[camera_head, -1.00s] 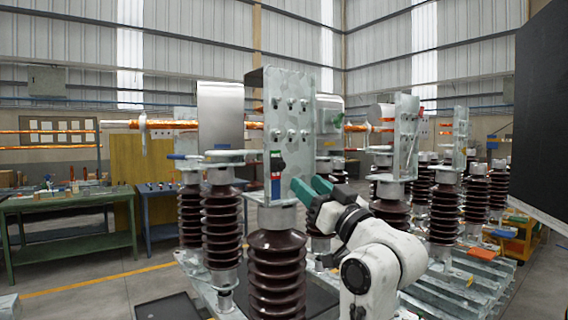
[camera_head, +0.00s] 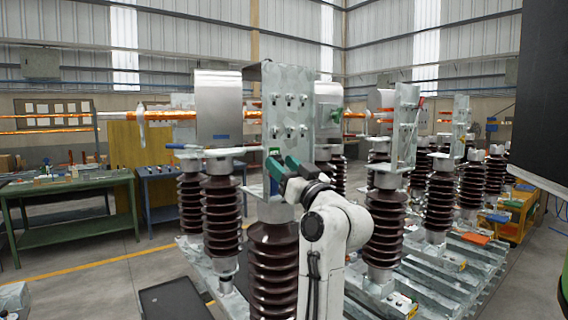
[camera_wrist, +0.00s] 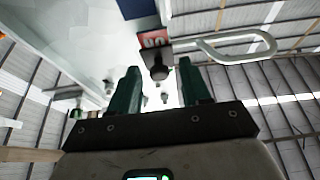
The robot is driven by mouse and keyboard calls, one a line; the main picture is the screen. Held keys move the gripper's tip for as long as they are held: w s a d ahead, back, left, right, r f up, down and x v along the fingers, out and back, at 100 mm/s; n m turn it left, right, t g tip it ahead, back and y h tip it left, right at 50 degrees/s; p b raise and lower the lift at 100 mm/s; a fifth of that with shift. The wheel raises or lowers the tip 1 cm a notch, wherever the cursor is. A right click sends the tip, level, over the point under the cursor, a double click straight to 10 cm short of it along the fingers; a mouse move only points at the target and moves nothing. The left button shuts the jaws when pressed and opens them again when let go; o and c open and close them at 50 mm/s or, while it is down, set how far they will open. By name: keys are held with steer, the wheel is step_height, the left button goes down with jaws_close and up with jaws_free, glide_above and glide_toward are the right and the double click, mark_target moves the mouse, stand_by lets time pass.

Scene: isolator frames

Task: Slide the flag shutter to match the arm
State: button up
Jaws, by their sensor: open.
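A tall grey metal plate (camera_head: 290,78) stands on a brown ribbed insulator (camera_head: 274,262). The flag shutter at its lower left edge is mostly hidden behind my gripper (camera_head: 284,170) in the head view. In the wrist view its red face with white marks (camera_wrist: 153,39) and a blue patch (camera_wrist: 136,8) show. A dark round knob (camera_wrist: 159,70) stands out below the red face, between the tips of my open green fingers (camera_wrist: 159,76). Neither finger clearly touches it. A copper-coloured arm tube (camera_head: 170,115) runs level behind the plate.
More ribbed insulators (camera_head: 386,225) stand close to the right of my arm. Another (camera_head: 221,215) stands to the left. A white bent rod (camera_wrist: 235,50) juts out right of the knob. Benches (camera_head: 70,188) stand at the far left, past open floor.

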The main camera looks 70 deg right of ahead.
steer(key=shift+c, duration=0.3)
jaws_close()
stand_by(0.4)
